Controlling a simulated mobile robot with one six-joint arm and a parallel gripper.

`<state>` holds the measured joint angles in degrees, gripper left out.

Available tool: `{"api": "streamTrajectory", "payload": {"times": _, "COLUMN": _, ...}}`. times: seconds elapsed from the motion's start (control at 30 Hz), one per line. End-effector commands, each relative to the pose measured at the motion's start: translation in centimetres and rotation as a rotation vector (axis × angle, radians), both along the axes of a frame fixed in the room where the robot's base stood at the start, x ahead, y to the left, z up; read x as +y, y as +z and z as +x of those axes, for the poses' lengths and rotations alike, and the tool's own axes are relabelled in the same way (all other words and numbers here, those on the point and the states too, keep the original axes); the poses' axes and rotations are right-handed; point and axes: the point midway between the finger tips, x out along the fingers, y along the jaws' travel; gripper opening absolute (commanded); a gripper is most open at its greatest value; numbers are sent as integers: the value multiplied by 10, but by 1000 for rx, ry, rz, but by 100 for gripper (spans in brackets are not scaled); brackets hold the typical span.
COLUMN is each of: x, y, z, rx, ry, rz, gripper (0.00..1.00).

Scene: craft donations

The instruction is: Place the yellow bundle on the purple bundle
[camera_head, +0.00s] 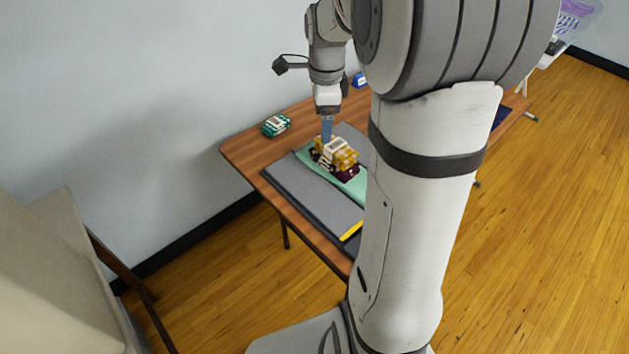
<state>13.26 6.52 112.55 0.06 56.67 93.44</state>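The yellow bundle (346,160) is a small checked yellow and white pack with a pale band. It appears to rest on the dark purple bundle (348,174), which shows below its lower edge. Both are over a green cloth on the table. My gripper (327,138) points down at the upper left of the yellow bundle, with its bluish fingertips at or just above it. The view is too small to tell whether the fingers touch it, or are open or shut.
A green bundle (276,125) lies on the wooden table (243,150) to the left. A blue item (360,80) is at the back. A grey folded cloth (312,187) lies in front. My arm hides the table's right part. A wall stands behind.

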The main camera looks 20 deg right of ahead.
Motion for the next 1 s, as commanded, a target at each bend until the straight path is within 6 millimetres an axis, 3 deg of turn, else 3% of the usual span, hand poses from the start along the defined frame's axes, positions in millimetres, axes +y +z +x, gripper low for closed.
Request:
{"api": "streamTrajectory", "payload": {"times": 0.2, "x": 43, "y": 18, "z": -67, "rx": -43, "ry": 659, "rz": -69, "gripper": 78}}
{"api": "streamTrajectory", "payload": {"times": 0.53, "x": 81, "y": 11, "z": -159, "rx": -81, "ry": 1559, "rz": -208, "gripper": 78}}
{"api": "streamTrajectory", "payload": {"times": 0.73, "x": 95, "y": 4, "z": -182, "rx": -86, "ry": 1814, "rz": -257, "gripper": 78}}
{"api": "streamTrajectory", "payload": {"times": 1.0, "x": 101, "y": 3, "z": -185, "rx": -84, "ry": 1851, "rz": -263, "gripper": 78}}
